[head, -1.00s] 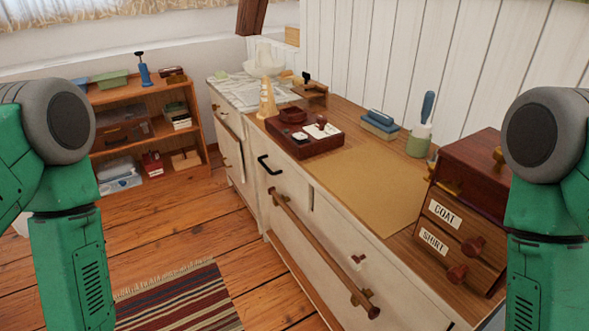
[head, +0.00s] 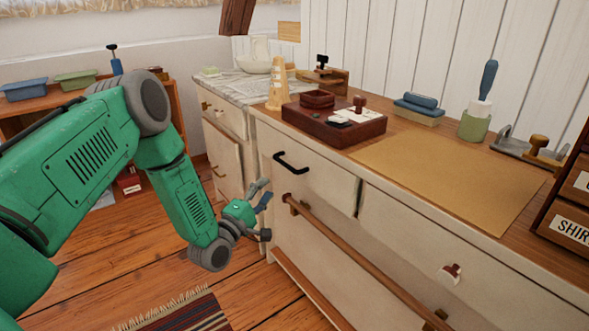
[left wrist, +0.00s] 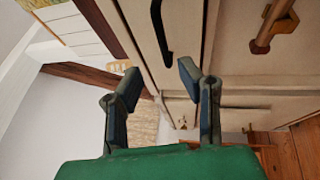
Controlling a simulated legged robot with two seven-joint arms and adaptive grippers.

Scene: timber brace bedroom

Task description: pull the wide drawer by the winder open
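A pale cabinet front holds a drawer (head: 315,179) with a black bar handle (head: 292,162) and, to its right, a drawer (head: 470,245) with a small dark red and white knob (head: 450,273). Below them runs a long wooden bar (head: 350,254). I cannot tell for sure which thing is the winder. My left gripper (head: 262,212) is open and empty, in front of the cabinet's left end, below and left of the black handle. In the left wrist view its fingers (left wrist: 160,82) are apart, and the black handle (left wrist: 160,30) is beyond them, untouched. My right gripper is out of view.
On the top stand a dark red box (head: 335,128), a pale yellow cone-like stand (head: 278,85), a tan mat (head: 440,178) and a green cup (head: 474,126). A striped rug (head: 190,312) lies on the floor. Open floor lies before the cabinet.

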